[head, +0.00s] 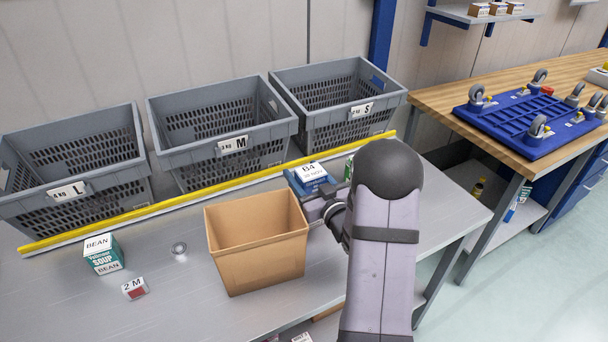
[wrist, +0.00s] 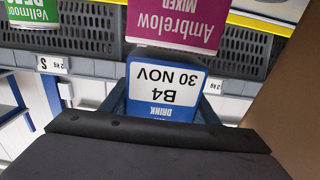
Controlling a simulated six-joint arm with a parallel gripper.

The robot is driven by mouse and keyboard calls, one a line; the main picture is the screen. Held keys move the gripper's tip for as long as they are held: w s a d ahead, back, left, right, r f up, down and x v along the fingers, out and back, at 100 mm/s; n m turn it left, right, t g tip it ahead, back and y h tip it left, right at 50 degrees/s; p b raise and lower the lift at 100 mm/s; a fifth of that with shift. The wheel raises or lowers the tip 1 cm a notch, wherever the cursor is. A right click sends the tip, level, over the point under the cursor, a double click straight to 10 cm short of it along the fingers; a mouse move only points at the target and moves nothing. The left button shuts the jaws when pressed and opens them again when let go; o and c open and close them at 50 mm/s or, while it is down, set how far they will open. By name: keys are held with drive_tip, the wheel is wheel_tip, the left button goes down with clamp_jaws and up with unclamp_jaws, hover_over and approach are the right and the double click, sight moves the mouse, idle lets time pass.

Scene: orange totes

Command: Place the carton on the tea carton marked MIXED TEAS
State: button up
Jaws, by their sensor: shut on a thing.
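A blue drink carton (head: 312,178) with a white label reading B4 30 NOV is held in my gripper (head: 322,204), which is shut on it. The carton also shows between the fingers in the wrist view (wrist: 166,85), upside down there. A magenta carton (wrist: 175,22) lettered Ambrelow MIXED appears just beyond the held carton in the wrist view; the rest of its lettering is cut off. I cannot make it out in the head view, where my arm covers part of the bench. I cannot tell whether the two cartons touch.
A tan open box (head: 258,262) stands left of my gripper. Grey crates L (head: 75,188), M (head: 232,145) and S (head: 365,107) stand behind a yellow strip (head: 150,209). A green carton (wrist: 28,10) is beside the magenta one.

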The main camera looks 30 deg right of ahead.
drive_tip(key=shift+f, duration=0.2)
drive_tip(key=shift+f, duration=0.2)
drive_tip(key=o, duration=1.2)
drive_tip(key=shift+o, duration=0.2)
